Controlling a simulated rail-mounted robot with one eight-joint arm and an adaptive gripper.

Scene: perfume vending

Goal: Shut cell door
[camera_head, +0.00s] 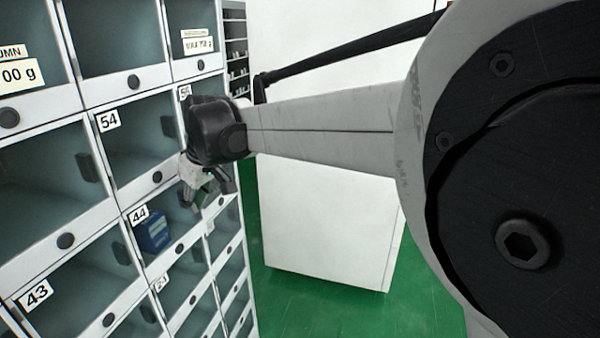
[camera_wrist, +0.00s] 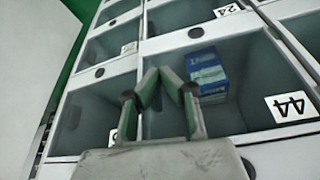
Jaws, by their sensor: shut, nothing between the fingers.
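The cell labelled 44 (camera_head: 139,215) is in the cabinet at the left of the head view, with a blue box (camera_head: 153,232) inside. The wrist view shows the same label upside down (camera_wrist: 291,106) and the blue box (camera_wrist: 207,73). My gripper (camera_head: 208,196) is beside the cabinet face at the upper right of cell 44, hiding part of the neighbouring cell. In the wrist view my gripper (camera_wrist: 160,76) is shut and empty, its fingertips together in front of cell 44's opening. I cannot make out a clear door panel or whether the fingers touch one.
Cell 54 (camera_head: 108,121) is above cell 44, and cell 43 (camera_head: 37,294) is to its left. Round black knobs sit along the cell frames. A white block (camera_head: 325,230) stands to the right on the green floor (camera_head: 310,308). My arm crosses the upper right.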

